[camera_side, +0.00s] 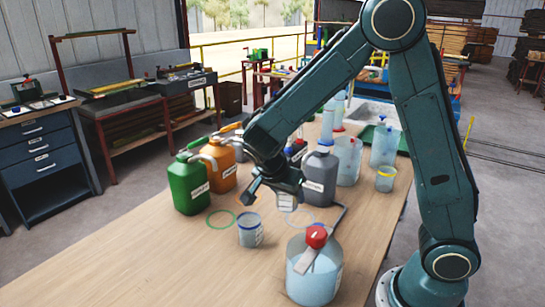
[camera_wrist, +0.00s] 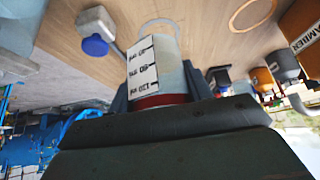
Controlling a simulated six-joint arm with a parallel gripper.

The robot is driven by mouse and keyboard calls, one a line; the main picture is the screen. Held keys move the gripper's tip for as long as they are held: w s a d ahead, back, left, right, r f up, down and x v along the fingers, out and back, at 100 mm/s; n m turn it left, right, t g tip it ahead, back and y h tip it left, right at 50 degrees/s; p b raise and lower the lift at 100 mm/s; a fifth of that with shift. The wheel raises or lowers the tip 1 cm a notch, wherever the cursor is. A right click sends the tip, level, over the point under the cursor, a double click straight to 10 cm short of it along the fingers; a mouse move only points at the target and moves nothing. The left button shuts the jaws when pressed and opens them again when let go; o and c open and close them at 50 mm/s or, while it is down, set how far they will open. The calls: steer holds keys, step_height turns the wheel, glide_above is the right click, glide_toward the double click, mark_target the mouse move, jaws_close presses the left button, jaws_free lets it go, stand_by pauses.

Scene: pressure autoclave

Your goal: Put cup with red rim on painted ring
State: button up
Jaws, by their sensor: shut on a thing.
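The cup with the red rim (camera_wrist: 158,99) is between the fingers of my gripper (camera_wrist: 160,92) in the wrist view, its red rim close to the gripper body. It is clear, with a white scale label facing the camera. In the side view my gripper (camera_side: 275,188) is over the middle of the table, with the held cup (camera_side: 286,202) partly hidden under it. A pale painted ring (camera_wrist: 146,25) is just beyond the cup in the wrist view; a pale blue ring (camera_side: 313,222) and a green ring (camera_side: 209,222) show in the side view.
Another cup (camera_side: 249,233) stands left of the gripper. Green (camera_side: 186,188), orange (camera_side: 222,165) and grey (camera_side: 319,180) jugs stand behind. An orange ring (camera_wrist: 236,22) is also painted. The table's front left is clear.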

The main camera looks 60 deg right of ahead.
step_height(320, 180, down, 8)
steer(key=shift+f, duration=0.25)
steer(key=d, duration=0.3)
steer(key=shift+d+r, duration=0.15)
steer(key=shift+d, duration=0.6)
steer(key=shift+d, duration=0.1)
steer(key=d, duration=0.3)
steer(key=shift+d, duration=0.15)
steer(key=shift+f, duration=0.6)
steer(key=shift+f, duration=0.1)
steer(key=o, duration=1.1)
steer(key=shift+c, duration=0.2)
